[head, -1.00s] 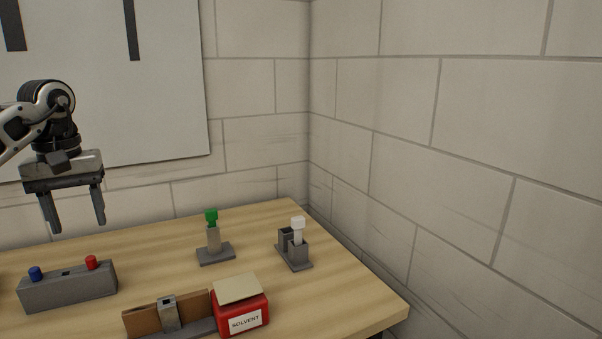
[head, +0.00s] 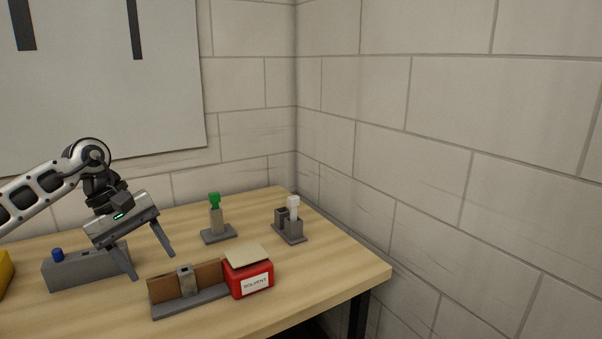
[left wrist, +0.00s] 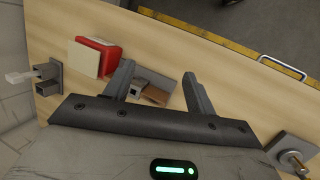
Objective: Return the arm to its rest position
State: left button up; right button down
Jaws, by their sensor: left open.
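My left gripper (head: 147,263) is open and empty. In the head view it hangs tilted above the left part of the table, in front of a grey block with a blue knob (head: 57,254). In the left wrist view its two fingers (left wrist: 160,80) point toward the table, with the brown piece in its grey holder (left wrist: 152,92) showing between and beyond them. My right gripper is not in view.
On the wooden table (head: 330,270) stand a red solvent box (head: 250,275), a brown piece in a grey holder (head: 208,275), a green-topped stand (head: 216,220) and a white-topped stand (head: 293,222). A yellow thing (head: 4,272) shows at the left edge. Walls close off the back and right.

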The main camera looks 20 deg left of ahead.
pick_arm(q)
jog(key=w+d+f+n+t+h, duration=0.1)
jog(key=d+f+n+t+h, duration=0.25)
jog(key=d+n, duration=0.55)
jog(key=w+d+f+n+t+h, duration=0.1)
jog(key=d+f+n+t+h, duration=0.25)
jog(key=d+n, duration=0.55)
jog(key=d+f+n+t+h, duration=0.35)
jog(key=d+n, duration=0.35)
jog(key=d, duration=0.4)
jog(key=s+f+n+y, duration=0.4)
jog(key=f+n, duration=0.3)
jog(key=n, duration=0.4)
jog(key=s+f+n+g+y, duration=0.1)
jog(key=s+f+n+y, duration=0.3)
jog(key=n, duration=0.7)
jog(key=s+a+f+n+g+y, duration=0.1)
jog(key=s+f+n+y, duration=0.3)
jog(key=s+f+n, duration=0.3)
notch_tip(320, 180, down, 3)
jog(key=n, duration=0.4)
jog(key=shift+r, duration=0.15)
